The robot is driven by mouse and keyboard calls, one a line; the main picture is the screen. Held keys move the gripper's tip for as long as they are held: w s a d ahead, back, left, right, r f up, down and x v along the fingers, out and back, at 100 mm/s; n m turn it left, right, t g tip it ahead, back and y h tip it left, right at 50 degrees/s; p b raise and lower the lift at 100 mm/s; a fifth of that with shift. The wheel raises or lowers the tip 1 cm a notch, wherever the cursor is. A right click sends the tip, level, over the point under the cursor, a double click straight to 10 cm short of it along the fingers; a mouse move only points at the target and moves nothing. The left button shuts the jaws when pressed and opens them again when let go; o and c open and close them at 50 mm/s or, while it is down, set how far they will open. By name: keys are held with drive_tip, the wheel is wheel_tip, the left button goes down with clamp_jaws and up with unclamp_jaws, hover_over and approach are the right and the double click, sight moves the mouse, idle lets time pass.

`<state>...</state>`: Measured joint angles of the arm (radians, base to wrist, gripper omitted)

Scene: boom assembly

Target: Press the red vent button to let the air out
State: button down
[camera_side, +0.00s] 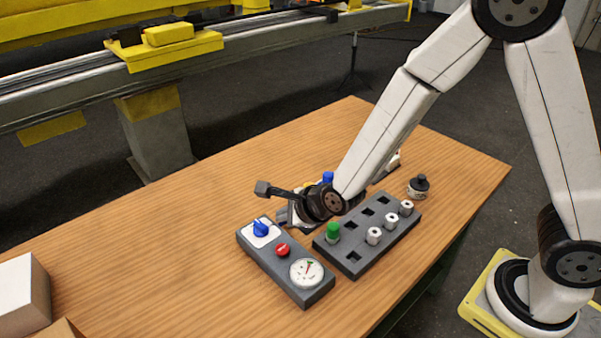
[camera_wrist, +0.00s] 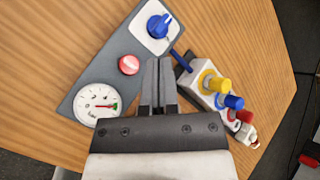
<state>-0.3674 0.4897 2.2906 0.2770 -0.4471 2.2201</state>
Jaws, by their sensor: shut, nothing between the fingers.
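The red vent button (camera_side: 283,250) sits on a dark grey panel (camera_side: 315,298), between a blue knob (camera_side: 261,229) on a white plate and a round white gauge (camera_side: 305,272). In the wrist view the button (camera_wrist: 129,64) lies just left of my fingertips. My gripper (camera_wrist: 158,62) is shut and empty, its fingers pointing toward the knob (camera_wrist: 158,26). The gauge (camera_wrist: 98,104) is at lower left there, with a red needle near a green mark. In the side view my gripper is behind the panel near the knob, its fingertips partly hidden by the wrist. I see no contact with the button.
A grey rack (camera_side: 350,262) with a green-topped fitting and several white fittings stands right of the panel. A white block (camera_wrist: 192,82) with yellow, blue and red fittings lies right of my fingers. A black-capped jar (camera_side: 419,187) stands behind.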

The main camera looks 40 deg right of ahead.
sight(279, 245)
drive_tip(key=shift+f, duration=3.7)
drive_tip(key=shift+f, duration=0.95)
idle(0.5)
drive_tip(key=shift+r, duration=0.95)
drive_tip(key=shift+r, duration=2.5)
